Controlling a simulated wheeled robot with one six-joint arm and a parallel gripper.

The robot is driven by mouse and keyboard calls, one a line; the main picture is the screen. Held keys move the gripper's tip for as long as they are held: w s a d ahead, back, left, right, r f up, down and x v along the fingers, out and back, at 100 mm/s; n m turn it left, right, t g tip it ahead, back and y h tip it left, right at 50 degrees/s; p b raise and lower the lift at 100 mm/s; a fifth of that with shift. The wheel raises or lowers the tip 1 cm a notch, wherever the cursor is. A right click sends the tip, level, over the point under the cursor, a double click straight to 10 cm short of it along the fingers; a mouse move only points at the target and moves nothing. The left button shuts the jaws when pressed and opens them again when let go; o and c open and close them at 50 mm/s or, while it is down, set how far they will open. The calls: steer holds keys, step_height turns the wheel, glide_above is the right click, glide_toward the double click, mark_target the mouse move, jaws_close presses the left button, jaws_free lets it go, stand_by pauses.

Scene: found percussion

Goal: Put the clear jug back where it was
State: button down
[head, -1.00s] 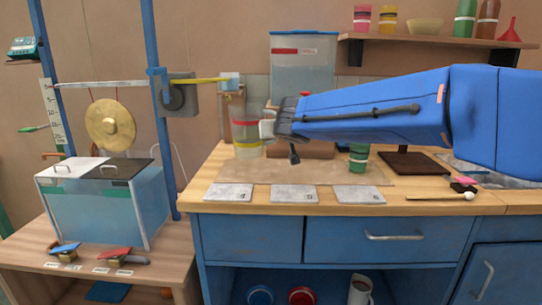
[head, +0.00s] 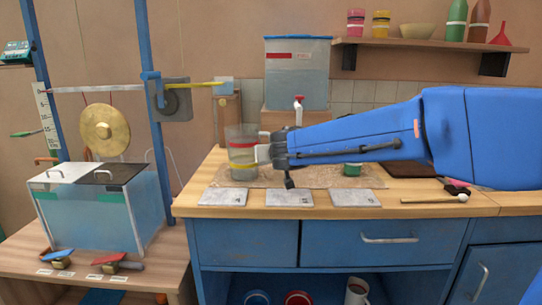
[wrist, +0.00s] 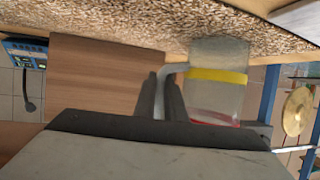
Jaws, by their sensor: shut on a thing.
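The clear jug (head: 241,146) has a red band and a yellow band and stands upright at the left end of the speckled mat (head: 215,182) on the counter. My gripper (head: 266,151) comes from the right and is shut on the jug's handle. In the wrist view, the gripper fingers (wrist: 160,98) close around the handle, and the jug (wrist: 215,97) lies just right of them. Its base end meets the mat in that picture; I cannot tell whether it touches or hovers slightly.
Three grey tiles (head: 290,197) lie along the counter's front. A water tank with a red tap (head: 299,104) stands behind my arm. A green cup (head: 352,169) is partly hidden below the arm. A beater (head: 437,199) lies at right. A gong (head: 105,130) hangs at left.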

steer(key=c, duration=1.8)
jaws_free()
steer(key=shift+f, duration=0.1)
steer(key=shift+s+r, duration=0.15)
steer(key=shift+r, duration=0.1)
steer(key=v, duration=1.1)
steer(key=shift+s+r, duration=0.1)
steer(key=shift+s, duration=0.25)
